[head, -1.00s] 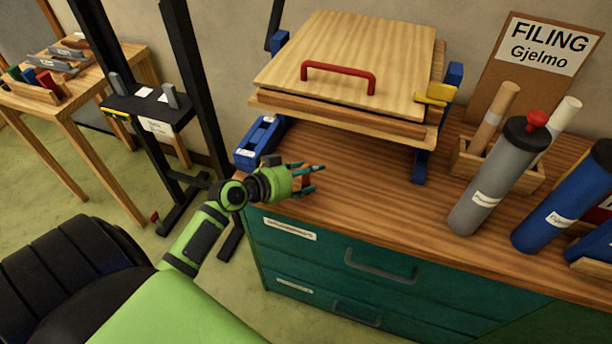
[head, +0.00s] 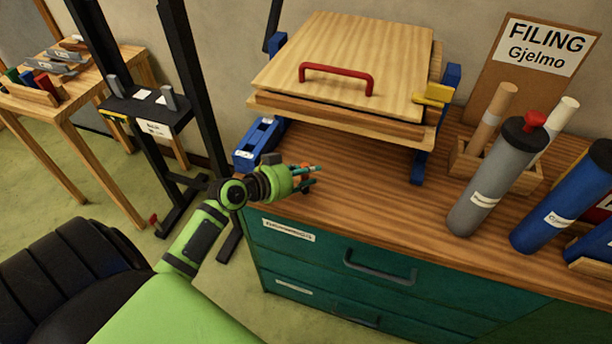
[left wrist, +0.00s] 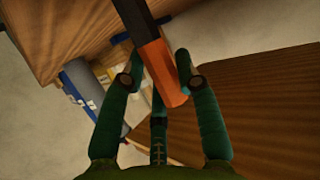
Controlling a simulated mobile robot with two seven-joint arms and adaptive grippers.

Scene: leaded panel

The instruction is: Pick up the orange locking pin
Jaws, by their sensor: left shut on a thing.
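The orange locking pin (left wrist: 160,70) shows in the left wrist view as an orange grip with a dark shaft running up out of the picture. My left gripper (left wrist: 160,86) has its green fingers closed around the orange part. In the head view my left gripper (head: 308,180) is low over the left front part of the wooden worktop. Only a small orange bit shows between its fingers there, and the rest of the pin is hidden. My right gripper is not in view.
A wooden press with a red handle (head: 336,72) stands behind the gripper. A blue dispenser-like block (head: 258,143) is close on its left. Grey (head: 490,180) and blue (head: 560,212) tubes stand at the right. The worktop (head: 390,205) between is clear.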

